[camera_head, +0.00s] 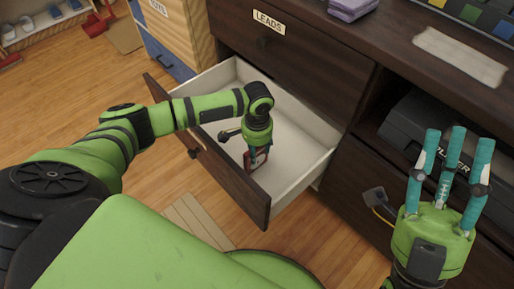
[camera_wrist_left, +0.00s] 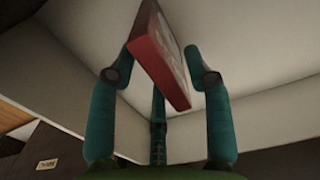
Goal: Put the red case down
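The red case (camera_head: 262,158) is small and flat, with a red edge and a pale face. It is inside the open drawer (camera_head: 299,172), below my left gripper (camera_head: 256,152), near the drawer's front panel. In the left wrist view the red case (camera_wrist_left: 165,72) sits tilted between the fingertips of my left gripper (camera_wrist_left: 158,58), which close on it from both sides. Whether its far end touches the drawer floor is hidden. My right gripper (camera_head: 457,150) is empty, its fingers pointing up and apart, in front of the cabinet at the right.
The drawer is pulled out from a dark wooden cabinet (camera_head: 320,50) with a LEADS label (camera_head: 269,21); its pale floor is otherwise bare where seen. A black case (camera_head: 430,135) stands on the shelf at right. A purple cloth (camera_head: 352,8) lies on top.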

